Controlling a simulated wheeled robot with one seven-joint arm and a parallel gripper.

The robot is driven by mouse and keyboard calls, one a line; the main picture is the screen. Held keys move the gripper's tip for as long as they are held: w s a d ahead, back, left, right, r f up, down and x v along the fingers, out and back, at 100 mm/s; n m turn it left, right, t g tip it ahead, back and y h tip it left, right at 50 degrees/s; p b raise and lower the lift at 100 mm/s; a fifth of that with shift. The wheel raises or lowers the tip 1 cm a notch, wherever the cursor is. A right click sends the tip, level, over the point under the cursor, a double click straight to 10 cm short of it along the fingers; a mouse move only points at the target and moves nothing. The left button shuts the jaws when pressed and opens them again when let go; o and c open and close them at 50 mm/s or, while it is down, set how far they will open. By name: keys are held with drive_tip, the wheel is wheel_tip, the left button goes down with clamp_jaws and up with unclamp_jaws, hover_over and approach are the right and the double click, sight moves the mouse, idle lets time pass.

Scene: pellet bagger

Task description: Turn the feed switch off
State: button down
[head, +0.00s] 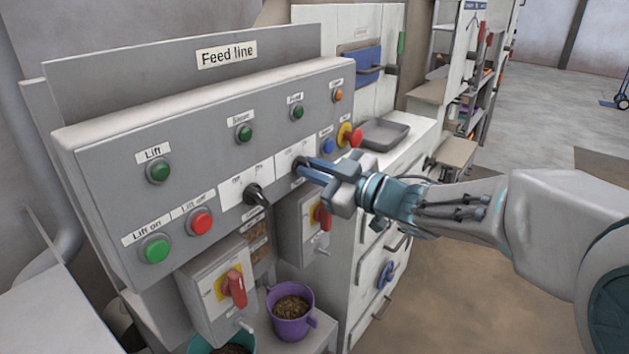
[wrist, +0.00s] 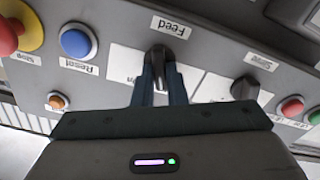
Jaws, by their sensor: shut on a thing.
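The feed switch is a black rotary knob (wrist: 159,62) on a white plate in the grey panel. The wrist view shows it upside down, beside the label "Feed" (wrist: 174,27). My gripper (wrist: 160,84) is shut on this knob, one finger on each side. The knob looks roughly in line with my fingers; which marking it points to cannot be read. In the head view my gripper (head: 307,168) reaches the panel from the right, and its fingers hide most of the knob.
A second black knob (head: 258,195) sits left of my gripper. A blue button (head: 328,146) and a red stop button on yellow (head: 350,135) are close on the right. Below are red-handled isolators (head: 234,288) and a purple bucket (head: 292,311). Open floor lies at right.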

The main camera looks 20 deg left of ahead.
drive_tip(key=shift+n+b, duration=0.45)
drive_tip(key=shift+n, duration=0.15)
drive_tip(key=c, duration=1.5)
unclamp_jaws()
drive_tip(key=shift+o, duration=0.2)
drive_tip(key=v, duration=1.4)
drive_tip(key=shift+b, duration=0.35)
